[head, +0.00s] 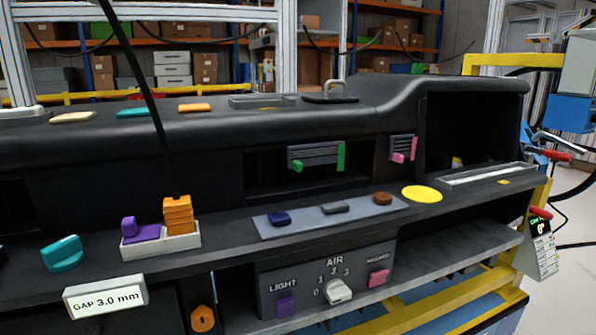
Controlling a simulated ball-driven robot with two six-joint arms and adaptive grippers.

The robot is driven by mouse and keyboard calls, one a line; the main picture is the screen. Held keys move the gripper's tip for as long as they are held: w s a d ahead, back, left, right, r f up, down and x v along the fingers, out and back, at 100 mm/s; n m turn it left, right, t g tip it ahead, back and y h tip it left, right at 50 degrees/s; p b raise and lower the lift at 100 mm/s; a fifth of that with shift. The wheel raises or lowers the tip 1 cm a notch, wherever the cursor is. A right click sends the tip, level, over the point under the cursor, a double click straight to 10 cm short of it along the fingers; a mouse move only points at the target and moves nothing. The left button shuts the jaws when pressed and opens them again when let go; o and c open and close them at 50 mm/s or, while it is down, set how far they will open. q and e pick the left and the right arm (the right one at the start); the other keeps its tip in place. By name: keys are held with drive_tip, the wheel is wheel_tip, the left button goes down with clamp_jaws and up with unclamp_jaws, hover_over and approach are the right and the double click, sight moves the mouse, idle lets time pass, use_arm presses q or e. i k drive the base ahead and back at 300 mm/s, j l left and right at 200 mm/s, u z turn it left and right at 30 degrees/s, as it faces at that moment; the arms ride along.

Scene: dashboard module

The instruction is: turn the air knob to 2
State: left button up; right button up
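The air knob (338,292) is a small white knob on the dark control panel (306,300) low in the middle of the head view. The label AIR and the numbers 0, 1, 2 and 3 are printed in an arc above and left of it. The knob's ridge is too small for me to tell surely which number it points to. Neither of my grippers shows in this view, and nothing touches the knob.
A purple LIGHT button (286,306) and a pink HAZARD button (378,278) flank the knob. The ledge above holds a grey strip (300,222) with small parts, a yellow disc (421,194) and a white tray (160,245) with orange and purple blocks. A black cable (146,90) hangs at left.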

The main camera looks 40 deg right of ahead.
sight(335, 292)
drive_tip(key=z, duration=1.3)
